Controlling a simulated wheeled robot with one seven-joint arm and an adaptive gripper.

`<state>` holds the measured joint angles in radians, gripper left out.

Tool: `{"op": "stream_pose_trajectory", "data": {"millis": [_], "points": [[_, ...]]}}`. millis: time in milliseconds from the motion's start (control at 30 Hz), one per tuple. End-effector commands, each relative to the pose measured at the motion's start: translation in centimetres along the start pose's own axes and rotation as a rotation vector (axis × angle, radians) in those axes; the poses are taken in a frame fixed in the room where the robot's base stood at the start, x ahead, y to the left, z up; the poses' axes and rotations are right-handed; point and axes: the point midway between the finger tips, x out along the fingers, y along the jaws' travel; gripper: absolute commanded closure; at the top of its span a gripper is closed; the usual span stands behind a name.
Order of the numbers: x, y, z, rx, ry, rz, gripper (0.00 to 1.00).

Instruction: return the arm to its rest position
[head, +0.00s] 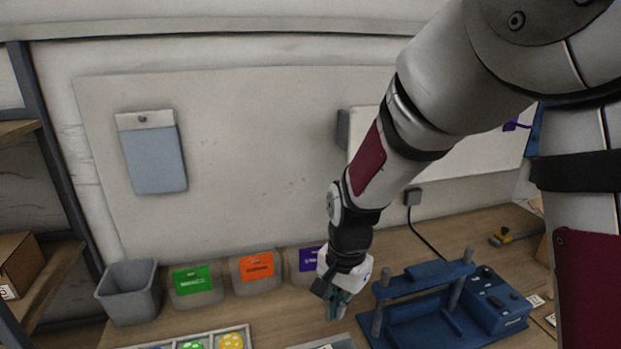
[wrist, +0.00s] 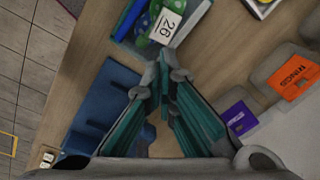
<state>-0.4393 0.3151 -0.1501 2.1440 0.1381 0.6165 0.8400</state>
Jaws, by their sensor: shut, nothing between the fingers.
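My arm (head: 365,160) reaches down from the upper right of the head view, over the wooden table. My gripper (head: 338,308) points down above the table, in front of the purple-labelled bin and left of the blue press. In the wrist view my gripper (wrist: 165,72) shows its teal fingers meeting at the tips, shut with nothing between them. Beyond the tips lies a tray (wrist: 128,38) with green and blue patterned pieces and a white card reading 26 (wrist: 165,27). Whether the fingertips touch anything cannot be told.
The blue press (head: 425,310) stands right of my gripper. Bins with green (head: 192,279), orange (head: 257,267) and purple (head: 312,258) labels line the wall, beside a grey bin (head: 130,292). A tray of patterned discs (head: 215,334) is at the front. A shelf (head: 55,275) stands left.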

Motion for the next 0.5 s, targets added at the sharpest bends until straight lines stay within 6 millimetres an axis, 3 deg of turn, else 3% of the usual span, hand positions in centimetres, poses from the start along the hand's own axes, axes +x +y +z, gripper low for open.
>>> {"op": "stream_pose_trajectory", "data": {"millis": [33,200,500], "points": [[-2.0,0.7,-0.5,-0.028,0.013,-0.029,1.0],[-7.3,3.5,-1.0,-0.147,0.058,-0.091,1.0],[-14.5,9.6,-0.2,-0.362,0.189,-0.151,1.0]]}}
